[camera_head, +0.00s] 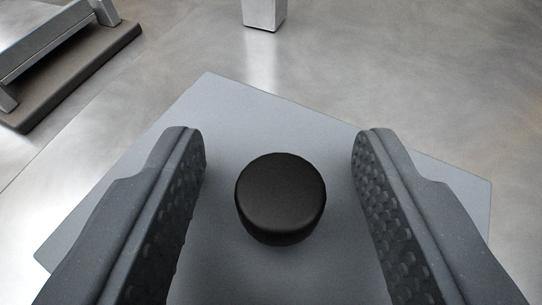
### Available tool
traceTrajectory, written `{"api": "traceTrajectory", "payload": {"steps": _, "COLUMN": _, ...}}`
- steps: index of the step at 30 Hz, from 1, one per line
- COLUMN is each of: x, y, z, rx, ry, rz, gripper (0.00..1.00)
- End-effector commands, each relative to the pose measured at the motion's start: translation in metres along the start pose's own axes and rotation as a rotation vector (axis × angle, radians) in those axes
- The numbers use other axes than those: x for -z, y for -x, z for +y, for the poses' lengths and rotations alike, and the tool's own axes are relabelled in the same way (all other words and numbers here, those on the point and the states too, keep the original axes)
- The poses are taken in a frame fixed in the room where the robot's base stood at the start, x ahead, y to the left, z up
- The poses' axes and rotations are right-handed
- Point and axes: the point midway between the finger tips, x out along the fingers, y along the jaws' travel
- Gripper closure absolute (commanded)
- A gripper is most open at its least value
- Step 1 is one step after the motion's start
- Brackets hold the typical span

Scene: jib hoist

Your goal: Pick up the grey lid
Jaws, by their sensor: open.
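The grey lid (235,115) is a flat, square grey plate lying on the metal surface, turned at an angle in the picture. A round black knob (281,192) stands up from its middle. My gripper (280,140) is open, with one dark textured finger on each side of the knob. There is a gap between each finger and the knob, and neither finger touches it. The fingers cover parts of the lid's left and right sides, and its near edge is out of view.
A metal frame on a brown base (75,75) stands at the upper left. The foot of a square metal post (264,14) shows at the top middle. The metal surface (420,80) is clear at the upper right.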

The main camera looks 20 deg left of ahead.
Motion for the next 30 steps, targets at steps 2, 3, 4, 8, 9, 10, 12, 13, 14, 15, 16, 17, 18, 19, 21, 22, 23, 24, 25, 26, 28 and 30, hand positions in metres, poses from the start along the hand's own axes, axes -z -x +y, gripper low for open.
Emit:
{"api": "traceTrajectory", "payload": {"steps": 2, "x": -0.0009, "y": -0.0059, "z": 0.0003, "rx": 0.000, "ry": -0.001, "rz": -0.001, "gripper": 0.54}}
{"api": "traceTrajectory", "payload": {"steps": 3, "x": -0.0009, "y": -0.0067, "z": 0.0003, "rx": 0.000, "ry": -0.001, "rz": -0.002, "gripper": 0.54}}
{"api": "traceTrajectory", "payload": {"steps": 4, "x": -0.0007, "y": -0.0067, "z": 0.0003, "rx": 0.000, "ry": -0.001, "rz": -0.002, "gripper": 0.54}}
{"api": "traceTrajectory", "payload": {"steps": 8, "x": -0.0003, "y": -0.0061, "z": 0.0005, "rx": -0.001, "ry": 0.000, "rz": -0.002, "gripper": 0.54}}
{"api": "traceTrajectory", "payload": {"steps": 9, "x": -0.0003, "y": -0.0061, "z": 0.0005, "rx": -0.001, "ry": 0.000, "rz": -0.002, "gripper": 0.60}}
{"api": "traceTrajectory", "payload": {"steps": 10, "x": -0.0003, "y": -0.0060, "z": 0.0005, "rx": -0.001, "ry": 0.000, "rz": -0.002, "gripper": 0.68}}
{"api": "traceTrajectory", "payload": {"steps": 12, "x": -0.0003, "y": -0.0060, "z": 0.0005, "rx": -0.001, "ry": 0.000, "rz": -0.002, "gripper": 0.88}}
{"api": "traceTrajectory", "payload": {"steps": 13, "x": -0.0004, "y": -0.0060, "z": 0.0006, "rx": -0.001, "ry": 0.000, "rz": -0.002, "gripper": 0.96}}
{"api": "traceTrajectory", "payload": {"steps": 14, "x": -0.0004, "y": -0.0060, "z": 0.0006, "rx": -0.001, "ry": 0.000, "rz": -0.002, "gripper": 1.00}}
{"api": "traceTrajectory", "payload": {"steps": 15, "x": -0.0004, "y": -0.0059, "z": 0.0006, "rx": -0.001, "ry": 0.000, "rz": -0.002, "gripper": 1.00}}
{"api": "traceTrajectory", "payload": {"steps": 16, "x": -0.0004, "y": -0.0059, "z": 0.0006, "rx": -0.001, "ry": 0.000, "rz": -0.002, "gripper": 1.00}}
{"api": "traceTrajectory", "payload": {"steps": 17, "x": -0.0003, "y": -0.0059, "z": 0.0006, "rx": -0.001, "ry": 0.000, "rz": -0.002, "gripper": 1.00}}
{"api": "traceTrajectory", "payload": {"steps": 18, "x": -0.0004, "y": -0.0059, "z": 0.0007, "rx": -0.001, "ry": 0.000, "rz": -0.002, "gripper": 1.00}}
{"api": "traceTrajectory", "payload": {"steps": 19, "x": -0.0003, "y": -0.0059, "z": 0.0007, "rx": -0.001, "ry": 0.000, "rz": -0.002, "gripper": 1.00}}
{"api": "traceTrajectory", "payload": {"steps": 21, "x": -0.0003, "y": -0.0059, "z": 0.0007, "rx": -0.001, "ry": -0.001, "rz": -0.002, "gripper": 1.00}}
{"api": "traceTrajectory", "payload": {"steps": 22, "x": -0.0004, "y": -0.0059, "z": 0.0008, "rx": -0.001, "ry": 0.000, "rz": -0.002, "gripper": 1.00}}
{"api": "traceTrajectory", "payload": {"steps": 23, "x": -0.0004, "y": -0.0059, "z": 0.0008, "rx": -0.001, "ry": 0.000, "rz": -0.002, "gripper": 1.00}}
{"api": "traceTrajectory", "payload": {"steps": 24, "x": -0.0001, "y": -0.0058, "z": 0.0009, "rx": -0.001, "ry": -0.001, "rz": -0.002, "gripper": 1.00}}
{"api": "traceTrajectory", "payload": {"steps": 25, "x": 0.0002, "y": -0.0057, "z": 0.0009, "rx": -0.001, "ry": -0.001, "rz": -0.002, "gripper": 1.00}}
{"api": "traceTrajectory", "payload": {"steps": 26, "x": 0.0009, "y": -0.0055, "z": 0.0009, "rx": -0.001, "ry": -0.001, "rz": -0.002, "gripper": 1.00}}
{"api": "traceTrajectory", "payload": {"steps": 28, "x": 0.0031, "y": -0.0047, "z": 0.0010, "rx": -0.001, "ry": -0.001, "rz": -0.002, "gripper": 1.00}}
{"api": "traceTrajectory", "payload": {"steps": 30, "x": 0.0068, "y": -0.0033, "z": 0.0011, "rx": -0.001, "ry": 0.000, "rz": -0.002, "gripper": 1.00}}
